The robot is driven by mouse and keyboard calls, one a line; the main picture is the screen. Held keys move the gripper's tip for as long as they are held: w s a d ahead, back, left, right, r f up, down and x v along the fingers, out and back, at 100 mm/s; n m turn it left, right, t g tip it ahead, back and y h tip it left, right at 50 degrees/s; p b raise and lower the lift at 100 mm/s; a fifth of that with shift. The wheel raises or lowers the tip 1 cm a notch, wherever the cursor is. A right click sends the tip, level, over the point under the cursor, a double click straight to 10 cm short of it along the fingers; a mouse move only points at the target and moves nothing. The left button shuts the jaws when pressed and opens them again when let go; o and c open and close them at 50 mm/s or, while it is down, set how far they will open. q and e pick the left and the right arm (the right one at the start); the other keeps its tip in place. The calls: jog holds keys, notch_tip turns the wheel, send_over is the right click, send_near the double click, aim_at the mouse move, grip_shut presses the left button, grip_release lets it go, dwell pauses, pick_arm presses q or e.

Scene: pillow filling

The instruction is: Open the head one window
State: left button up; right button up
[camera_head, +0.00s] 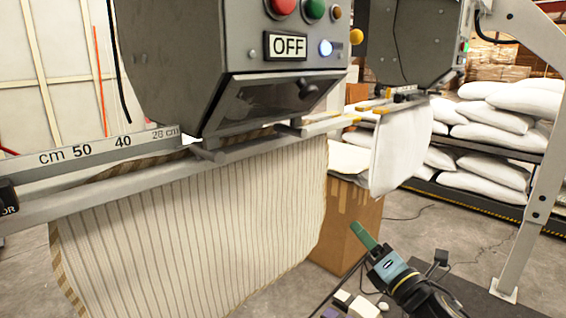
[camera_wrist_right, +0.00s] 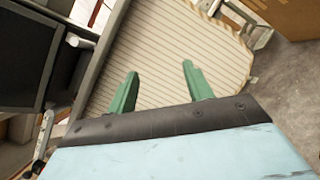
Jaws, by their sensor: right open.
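The nearer grey filling head (camera_head: 180,60) carries an "OFF" display and coloured buttons. Its window (camera_head: 270,98) is a dark tilted panel below the display, with a black knob (camera_head: 308,88) at its right. The window looks closed. A striped pillow cover (camera_head: 200,220) hangs under this head; it also shows in the right wrist view (camera_wrist_right: 160,40). My right gripper (camera_head: 363,236) is at the lower right, below and right of the window, apart from it. Its green fingers are open and empty in the wrist view (camera_wrist_right: 160,86). My left gripper is not in view.
A ruler bar (camera_head: 100,150) and grey rail cross in front of the cover. A second grey head (camera_head: 410,40) with a white pillow (camera_head: 402,145) stands behind right. A cardboard box (camera_head: 345,220) is beyond my right gripper. A grey post (camera_head: 530,210) stands at right.

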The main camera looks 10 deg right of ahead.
jog(key=s+a+r+n+t+y, duration=0.1)
jog(key=s+a+r+n+y, duration=0.15)
jog(key=r, duration=0.45)
jog(key=s+a+r+n+y, duration=0.1)
jog(key=s+r+n+y, duration=0.1)
jog(key=r+n, duration=0.3)
jog(key=n+y+p, duration=0.2)
jog(key=n+y, duration=0.3)
jog(key=n, duration=0.2)
send_near(314, 94)
jog(key=shift+g, duration=0.4)
jog(key=shift+p+x, duration=3.55)
jog(key=shift+x, duration=1.55)
jog(key=shift+s+d+r, duration=0.1)
jog(key=shift+r, duration=0.15)
